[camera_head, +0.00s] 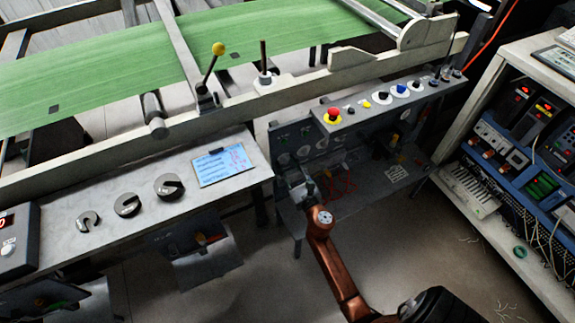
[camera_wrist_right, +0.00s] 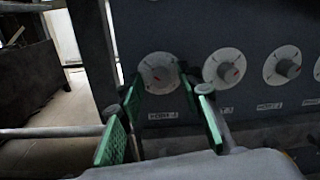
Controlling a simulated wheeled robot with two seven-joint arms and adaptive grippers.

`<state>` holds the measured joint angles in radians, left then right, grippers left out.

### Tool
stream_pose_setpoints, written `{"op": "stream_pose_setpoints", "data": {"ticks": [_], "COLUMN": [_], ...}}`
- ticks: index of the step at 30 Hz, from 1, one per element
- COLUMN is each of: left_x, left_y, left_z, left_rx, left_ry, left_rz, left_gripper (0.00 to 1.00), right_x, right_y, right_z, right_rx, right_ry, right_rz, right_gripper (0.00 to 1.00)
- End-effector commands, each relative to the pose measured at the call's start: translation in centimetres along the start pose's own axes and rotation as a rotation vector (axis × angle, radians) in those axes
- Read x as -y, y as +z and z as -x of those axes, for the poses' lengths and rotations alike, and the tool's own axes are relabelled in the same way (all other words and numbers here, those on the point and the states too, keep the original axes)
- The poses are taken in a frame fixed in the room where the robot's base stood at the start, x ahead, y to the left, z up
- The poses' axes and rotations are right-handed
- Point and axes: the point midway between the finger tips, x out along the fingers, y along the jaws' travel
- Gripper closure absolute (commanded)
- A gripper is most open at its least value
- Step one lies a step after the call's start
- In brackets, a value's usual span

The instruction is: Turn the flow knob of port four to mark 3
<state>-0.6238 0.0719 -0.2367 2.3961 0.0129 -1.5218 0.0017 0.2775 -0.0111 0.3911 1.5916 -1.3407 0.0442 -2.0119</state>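In the right wrist view a grey panel carries a row of round flow knobs on white dials. The leftmost knob (camera_wrist_right: 158,72) sits between the tips of my right gripper (camera_wrist_right: 158,78), whose green pads stand apart on either side. Contact cannot be told, and its label is too blurred to read surely. The middle knob (camera_wrist_right: 225,68) has a label ending in 3; the right knob (camera_wrist_right: 287,68) seems labelled port 2. The dial marks are too small to read. In the head view my right gripper (camera_head: 309,191) is at the panel's lower left. My left gripper is not in view.
A console with a red stop button (camera_head: 333,115) stands above the knob panel. A shelf of electronics (camera_head: 520,150) stands right. Open floor lies in front.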

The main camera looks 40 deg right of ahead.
Motion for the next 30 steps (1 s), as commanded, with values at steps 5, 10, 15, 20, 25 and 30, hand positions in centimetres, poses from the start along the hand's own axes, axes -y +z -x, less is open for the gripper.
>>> {"op": "stream_pose_setpoints", "data": {"ticks": [5, 10, 15, 20, 25, 30], "left_x": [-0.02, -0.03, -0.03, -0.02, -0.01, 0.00], "left_y": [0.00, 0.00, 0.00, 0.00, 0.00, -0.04], "left_z": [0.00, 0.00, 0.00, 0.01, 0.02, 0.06], "left_rx": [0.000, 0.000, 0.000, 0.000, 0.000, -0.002], "left_ry": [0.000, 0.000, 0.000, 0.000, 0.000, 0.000], "left_rz": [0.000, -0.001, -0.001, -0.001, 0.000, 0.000], "left_gripper": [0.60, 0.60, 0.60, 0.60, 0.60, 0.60], "right_x": [0.01, 0.00, -0.01, -0.03, -0.05, -0.06], "right_y": [0.00, -0.01, -0.01, -0.02, -0.02, -0.01], "right_z": [0.02, 0.04, 0.04, 0.05, 0.05, 0.06], "right_rx": [0.000, 0.000, 0.000, 0.000, 0.000, -0.001], "right_ry": [0.000, 0.000, 0.000, 0.001, 0.001, 0.002], "right_rz": [0.000, 0.000, -0.001, -0.001, -0.003, -0.032], "right_gripper": [0.71, 0.82, 0.94, 1.00, 1.00, 1.00]}}
